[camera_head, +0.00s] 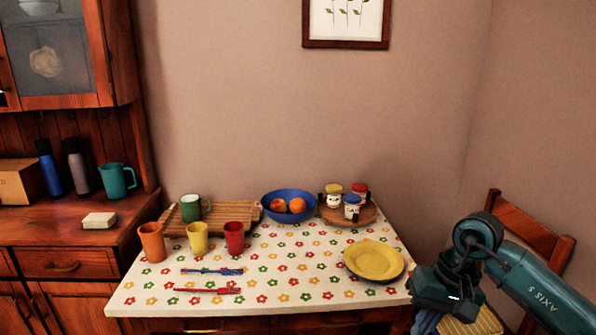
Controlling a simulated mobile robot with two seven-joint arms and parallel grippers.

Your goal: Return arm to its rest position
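My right arm comes in from the right edge and bends down at the table's front right corner. Its dark gripper body (440,291) hangs just in front of that corner. The fingertips are not clear against the blue and yellow shapes below, so I cannot tell whether they are open or shut. I see nothing clearly held. My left arm and gripper are not in view.
The table (330,297) has a flowered cloth. A yellow plate (374,260) lies nearest my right arm. A wooden chair (527,232) is right of the table.

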